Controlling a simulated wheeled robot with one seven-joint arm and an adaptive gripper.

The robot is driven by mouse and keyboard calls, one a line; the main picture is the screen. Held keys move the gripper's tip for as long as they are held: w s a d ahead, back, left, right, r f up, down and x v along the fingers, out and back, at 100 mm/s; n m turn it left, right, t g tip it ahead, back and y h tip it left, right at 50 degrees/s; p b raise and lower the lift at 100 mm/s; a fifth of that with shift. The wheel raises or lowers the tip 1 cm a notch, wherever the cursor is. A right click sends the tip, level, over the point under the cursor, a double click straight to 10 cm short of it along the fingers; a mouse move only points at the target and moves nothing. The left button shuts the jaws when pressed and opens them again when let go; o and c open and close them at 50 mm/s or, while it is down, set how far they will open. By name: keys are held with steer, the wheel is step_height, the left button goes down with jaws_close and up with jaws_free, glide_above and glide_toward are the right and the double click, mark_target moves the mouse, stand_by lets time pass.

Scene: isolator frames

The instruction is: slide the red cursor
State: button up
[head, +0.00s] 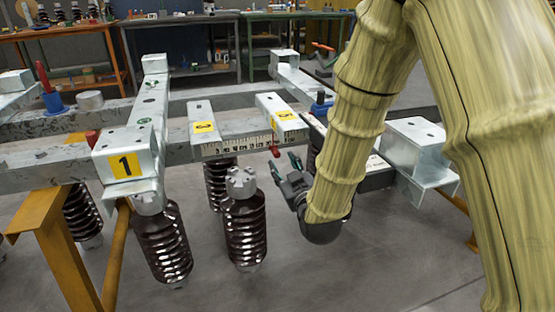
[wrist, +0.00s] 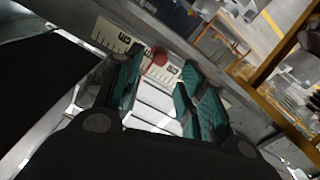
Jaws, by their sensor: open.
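The red cursor (head: 275,151) is a small red piece at the front edge of a white ruler scale (head: 232,147), near its right part. In the wrist view the red cursor (wrist: 159,57) looks like a round knob by the scale marked "cm" (wrist: 110,36). My gripper (head: 286,165) is open, with green finger pads, just in front of and slightly right of the cursor. In the wrist view the cursor appears between the fingertips of my gripper (wrist: 162,68), near the left one. I cannot tell whether either finger touches it.
Dark ribbed insulators (head: 245,230) hang below, left of my gripper. A grey metal bracket (head: 415,150) stands at the right. A red-handled tool (head: 42,76) is at the far left.

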mark_target(278, 156)
steer(key=b+x, duration=0.1)
steer(key=x, duration=0.5)
steer(key=shift+w+b, duration=0.3)
steer(key=shift+b, duration=0.05)
jaws_close()
